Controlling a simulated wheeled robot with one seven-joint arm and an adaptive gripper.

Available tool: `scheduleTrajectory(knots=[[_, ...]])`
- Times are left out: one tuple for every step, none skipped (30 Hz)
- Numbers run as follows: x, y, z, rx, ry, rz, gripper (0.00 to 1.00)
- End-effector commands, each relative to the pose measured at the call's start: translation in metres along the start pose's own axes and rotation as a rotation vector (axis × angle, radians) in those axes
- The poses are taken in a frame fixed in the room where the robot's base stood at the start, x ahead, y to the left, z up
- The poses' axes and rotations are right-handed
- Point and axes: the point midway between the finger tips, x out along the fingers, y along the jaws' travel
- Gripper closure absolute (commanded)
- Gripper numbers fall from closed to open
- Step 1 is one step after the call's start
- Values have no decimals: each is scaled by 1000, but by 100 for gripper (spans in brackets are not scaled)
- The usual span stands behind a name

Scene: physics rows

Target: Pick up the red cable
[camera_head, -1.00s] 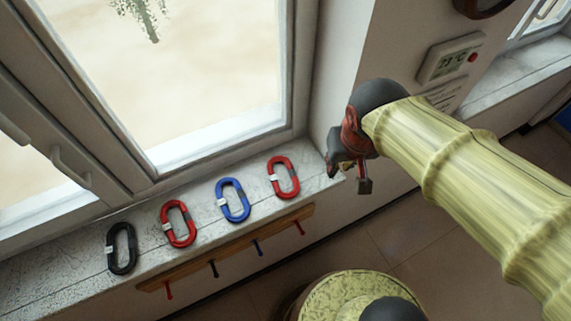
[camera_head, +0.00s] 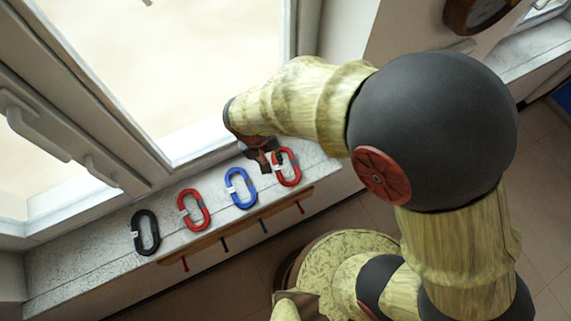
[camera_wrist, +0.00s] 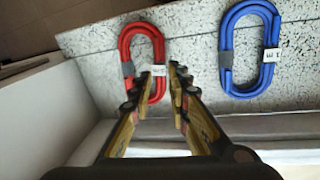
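Two coiled red cables lie on the speckled window sill (camera_head: 90,257). The right-hand red cable (camera_head: 291,169) is the last in the row, and the other red cable (camera_head: 183,208) lies left of the blue one. My gripper (camera_head: 270,165) is over the left side of the right-hand red cable. In the wrist view, this red cable (camera_wrist: 126,50) has a grey band and a white tag. My gripper (camera_wrist: 160,75) looks open there, its fingertips either side of the tagged strand in the picture. Contact and exact height cannot be told.
A coiled blue cable (camera_head: 240,188) lies close beside the right-hand red one, and a black cable (camera_head: 146,232) is at the left end. A wooden rail (camera_head: 235,227) with several pegs runs below the sill edge. Window frames rise behind.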

Motion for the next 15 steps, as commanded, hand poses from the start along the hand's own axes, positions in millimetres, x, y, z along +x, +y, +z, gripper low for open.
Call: scheduleTrajectory(knots=[[9, 0, 2, 0, -3, 1, 82], [14, 0, 2, 0, -3, 2, 82], [19, 0, 3, 0, -3, 1, 82], [24, 0, 3, 0, -3, 1, 82], [28, 0, 3, 0, -3, 2, 82], [32, 0, 3, 0, -3, 1, 82], [34, 0, 3, 0, -2, 0, 82], [36, 0, 3, 0, -1, 0, 82], [38, 0, 2, 0, -1, 0, 82], [39, 0, 3, 0, -1, 0, 82], [39, 0, 3, 0, -1, 0, 82], [39, 0, 2, 0, 0, -1, 82], [39, 0, 2, 0, 0, -1, 82], [39, 0, 2, 0, 0, -1, 82], [39, 0, 2, 0, 0, -1, 82]])
